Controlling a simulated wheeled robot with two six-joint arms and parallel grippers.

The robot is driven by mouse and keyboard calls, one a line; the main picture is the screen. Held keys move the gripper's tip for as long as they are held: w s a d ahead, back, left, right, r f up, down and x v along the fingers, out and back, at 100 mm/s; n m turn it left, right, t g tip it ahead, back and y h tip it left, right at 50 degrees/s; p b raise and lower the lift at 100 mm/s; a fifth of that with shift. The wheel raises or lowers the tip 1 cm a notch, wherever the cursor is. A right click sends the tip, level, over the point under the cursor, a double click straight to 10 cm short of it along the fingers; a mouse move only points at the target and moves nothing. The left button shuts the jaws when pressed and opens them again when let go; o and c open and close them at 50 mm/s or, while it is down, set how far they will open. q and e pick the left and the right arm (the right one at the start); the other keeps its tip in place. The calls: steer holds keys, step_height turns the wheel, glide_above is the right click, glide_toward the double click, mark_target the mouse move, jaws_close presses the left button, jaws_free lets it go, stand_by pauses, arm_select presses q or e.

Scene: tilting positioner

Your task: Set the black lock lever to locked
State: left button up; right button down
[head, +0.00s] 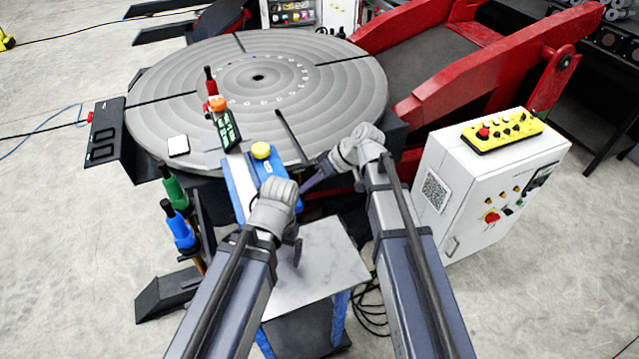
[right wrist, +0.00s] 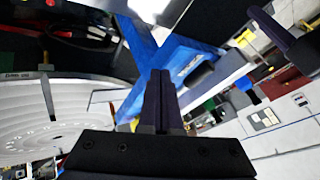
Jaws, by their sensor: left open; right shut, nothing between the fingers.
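My right gripper (head: 308,189) is shut and empty, below and just right of the bar's lower end, beside a blue-and-white unit with a yellow knob (head: 261,150). In the right wrist view its closed fingers (right wrist: 165,75) point at blue framework (right wrist: 185,62). My left gripper (head: 297,252) is open and empty, lower down over a grey plate (head: 325,265); its far finger is partly hidden.
A white control cabinet (head: 455,215) with a yellow pendant (head: 500,132) stands at right. Red tilting arms (head: 490,75) rise behind. Green (head: 175,187) and blue (head: 179,230) handles stand at left.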

mark_target(299, 202)
arm_select(q)
steer(key=shift+r, duration=0.3)
arm_select(e)
steer(key=shift+s+a+r, duration=0.3)
steer(key=shift+s+a, duration=0.35)
steer(key=shift+a, duration=0.25)
steer(key=shift+s+a+m+t, duration=0.4)
steer(key=shift+s+m+t, duration=0.1)
steer(key=shift+s+m, duration=0.25)
steer(key=shift+s+a, duration=0.25)
steer(key=shift+a, duration=0.1)
arm_select(q)
steer(key=shift+s, duration=0.1)
steer(key=shift+d, duration=0.1)
arm_select(e)
steer(key=shift+w+d, duration=0.1)
steer(key=shift+w, duration=0.05)
